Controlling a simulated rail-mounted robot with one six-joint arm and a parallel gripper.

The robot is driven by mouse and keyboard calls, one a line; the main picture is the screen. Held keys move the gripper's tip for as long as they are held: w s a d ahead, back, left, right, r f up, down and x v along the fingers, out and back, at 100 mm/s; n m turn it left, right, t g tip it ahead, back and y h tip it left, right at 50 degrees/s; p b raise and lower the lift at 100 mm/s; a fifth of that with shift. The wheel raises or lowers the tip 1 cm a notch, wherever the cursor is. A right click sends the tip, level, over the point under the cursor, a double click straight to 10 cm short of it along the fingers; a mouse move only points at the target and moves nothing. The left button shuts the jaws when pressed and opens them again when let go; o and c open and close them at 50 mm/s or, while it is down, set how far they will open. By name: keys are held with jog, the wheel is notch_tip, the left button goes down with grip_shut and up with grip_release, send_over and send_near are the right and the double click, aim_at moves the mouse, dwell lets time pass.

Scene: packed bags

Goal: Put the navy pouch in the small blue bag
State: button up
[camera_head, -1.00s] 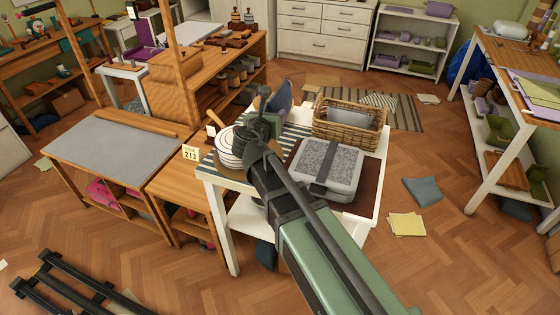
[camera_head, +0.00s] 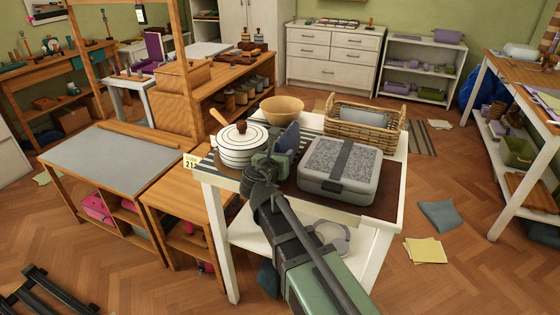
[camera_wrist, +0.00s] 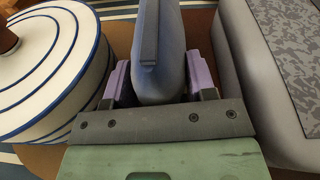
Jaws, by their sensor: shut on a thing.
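The navy pouch (camera_head: 288,137) looks dull slate blue and stands upright, with a dark strip down its near side. My gripper (camera_head: 275,156) is shut on it. In the wrist view the pouch (camera_wrist: 160,60) sits between the two purple fingers, and its far end runs out of the picture. The pouch is over the white table (camera_head: 225,205), between a striped pot and a grey case. I cannot tell whether it touches the tabletop. A blue bag-like bundle (camera_head: 469,88) is on the floor at the far right, partly hidden. I cannot tell whether it is the small blue bag.
The white striped pot (camera_head: 240,152) is close left of my gripper, the grey case (camera_head: 338,172) close right. A wooden bowl (camera_head: 281,109) and a wicker basket (camera_head: 367,131) stand behind. The grey-topped counter (camera_head: 110,160) at left is mostly clear.

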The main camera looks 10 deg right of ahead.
jog(key=shift+f, duration=0.15)
jog(key=o, duration=1)
jog(key=shift+r, duration=0.2)
jog(key=shift+s+a+r, duration=0.1)
jog(key=shift+s, duration=0.15)
jog(key=p+v, duration=0.2)
jog(key=v, duration=0.9)
jog(key=shift+s+a, duration=0.15)
jog(key=shift+s, duration=0.05)
